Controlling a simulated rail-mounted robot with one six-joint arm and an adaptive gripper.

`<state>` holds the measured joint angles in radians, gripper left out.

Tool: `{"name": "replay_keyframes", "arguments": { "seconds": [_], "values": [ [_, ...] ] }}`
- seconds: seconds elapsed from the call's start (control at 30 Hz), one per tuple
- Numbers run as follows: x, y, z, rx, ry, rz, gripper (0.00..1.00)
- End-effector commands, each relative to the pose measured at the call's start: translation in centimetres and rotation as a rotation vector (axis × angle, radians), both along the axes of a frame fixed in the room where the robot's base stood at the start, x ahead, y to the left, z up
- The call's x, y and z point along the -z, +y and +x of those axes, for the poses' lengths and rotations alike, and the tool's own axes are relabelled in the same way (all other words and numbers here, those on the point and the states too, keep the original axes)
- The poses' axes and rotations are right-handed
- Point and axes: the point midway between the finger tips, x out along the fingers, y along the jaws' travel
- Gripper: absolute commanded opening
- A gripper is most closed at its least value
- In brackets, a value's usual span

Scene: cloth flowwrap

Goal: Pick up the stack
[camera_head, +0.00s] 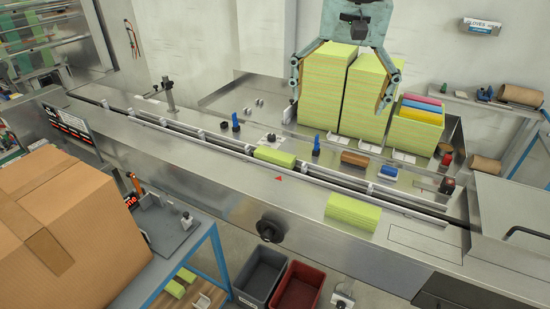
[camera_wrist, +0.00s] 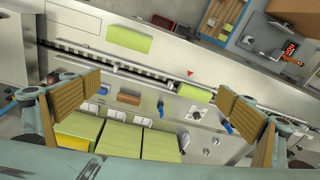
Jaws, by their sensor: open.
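My gripper (camera_head: 340,92) is open and empty, its fingers spread wide in front of and above the tall stacks. In the wrist view my gripper (camera_wrist: 160,98) shows a finger at each side with nothing between the pads. Two tall yellow-green cloth stacks (camera_head: 321,95) (camera_head: 366,100) stand at the back of the machine. A lower stack (camera_head: 416,128) beside them has red, blue and yellow layers on top. A small green stack (camera_head: 353,212) lies on the machine's front ledge; it also shows in the wrist view (camera_wrist: 130,39). Which stack is meant I cannot tell.
A green cloth bundle (camera_head: 275,156) sits on the conveyor channel (camera_head: 220,140). Blue-handled knobs, a brown block (camera_head: 354,159) and brackets stand between channel and stacks. A large cardboard box (camera_head: 70,230) is at left. Grey (camera_head: 262,272) and red (camera_head: 299,287) bins are below the front edge.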

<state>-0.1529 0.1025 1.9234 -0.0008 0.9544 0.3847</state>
Motion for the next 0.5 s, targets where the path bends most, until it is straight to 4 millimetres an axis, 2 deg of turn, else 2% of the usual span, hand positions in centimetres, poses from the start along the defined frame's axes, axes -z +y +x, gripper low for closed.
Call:
{"name": "replay_keyframes", "arguments": {
  "seconds": [0.5],
  "values": [
    [3.5, 4.1, 8.5, 0.055, 0.047, 0.005, 1.00]
  ]
}}
